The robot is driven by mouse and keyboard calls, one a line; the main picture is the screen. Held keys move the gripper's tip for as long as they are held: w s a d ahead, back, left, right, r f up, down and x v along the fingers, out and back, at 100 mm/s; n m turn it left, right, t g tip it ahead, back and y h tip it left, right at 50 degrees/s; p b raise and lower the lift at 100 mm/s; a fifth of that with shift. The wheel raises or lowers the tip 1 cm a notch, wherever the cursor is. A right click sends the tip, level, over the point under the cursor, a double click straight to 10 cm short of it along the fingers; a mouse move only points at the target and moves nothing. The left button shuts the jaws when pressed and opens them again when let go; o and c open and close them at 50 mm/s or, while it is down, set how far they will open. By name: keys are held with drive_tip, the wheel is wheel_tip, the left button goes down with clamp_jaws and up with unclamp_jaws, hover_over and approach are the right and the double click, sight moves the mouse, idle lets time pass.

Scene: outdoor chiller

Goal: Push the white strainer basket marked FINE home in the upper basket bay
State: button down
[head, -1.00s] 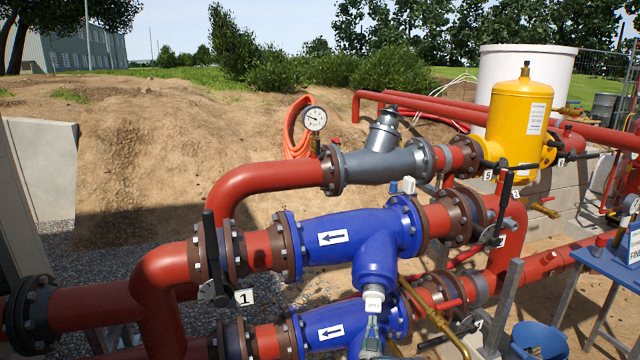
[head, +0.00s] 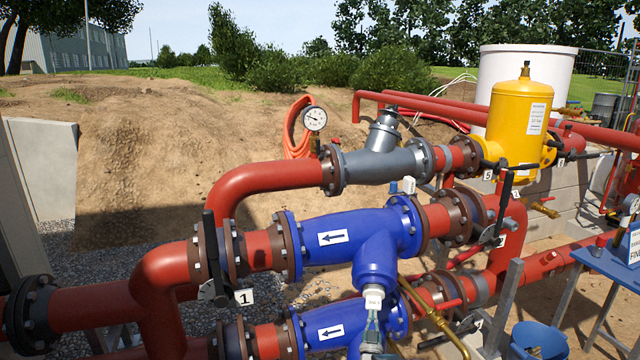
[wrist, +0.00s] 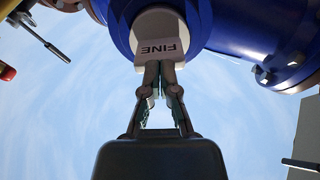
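The white strainer basket (head: 373,293) shows only as its white end under the slanted leg of the upper blue strainer housing (head: 350,237). In the wrist view the white end (wrist: 158,22) carries a tab marked FINE, upside down. The round mouth of the upper basket bay (wrist: 205,22) surrounds it, and the rest of the basket is hidden inside. My gripper (head: 372,316) is below the bay, pointing up. In the wrist view its fingertips (wrist: 159,68) meet closed on the FINE tab. I cannot tell whether any gap is left around the rim.
A lower blue strainer housing (head: 330,331) sits close behind my gripper. A brass pipe (head: 432,318) runs just right of it. A blue bucket (head: 538,342) and a blue table (head: 610,262) stand at the right. Black valve levers (head: 213,250) stick out at the left.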

drive_tip(key=shift+x, duration=1.05)
drive_tip(key=shift+c, duration=1)
unclamp_jaws()
drive_tip(key=shift+s+f, duration=0.1)
